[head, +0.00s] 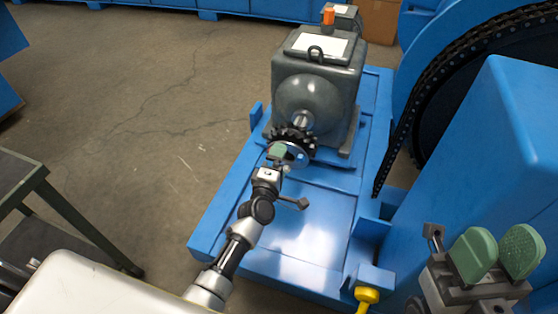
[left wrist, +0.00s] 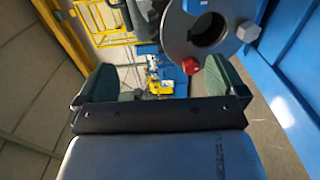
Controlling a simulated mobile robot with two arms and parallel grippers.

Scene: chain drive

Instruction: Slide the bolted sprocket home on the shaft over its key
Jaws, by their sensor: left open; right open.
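The dark toothed sprocket (head: 296,137) with its steel hub disc (head: 294,155) sits at the shaft (head: 303,119) on the front of the grey gearbox (head: 312,95). In the left wrist view the disc (left wrist: 178,32) shows a round bore, a red bolt head (left wrist: 190,66) and a grey hex bolt head (left wrist: 247,32). My left gripper (head: 277,152) is at the disc's left side. In its wrist view the green fingers of the gripper (left wrist: 160,80) are apart, with the disc beyond the right finger. My right gripper (head: 497,252) is open and empty at the lower right. The key cannot be made out.
The gearbox stands on a blue base frame (head: 310,250). A large chain wheel (head: 450,90) and a blue housing (head: 500,150) stand at the right. A yellow knob (head: 367,295) is at the front. A dark table (head: 30,200) is at the left; floor between is clear.

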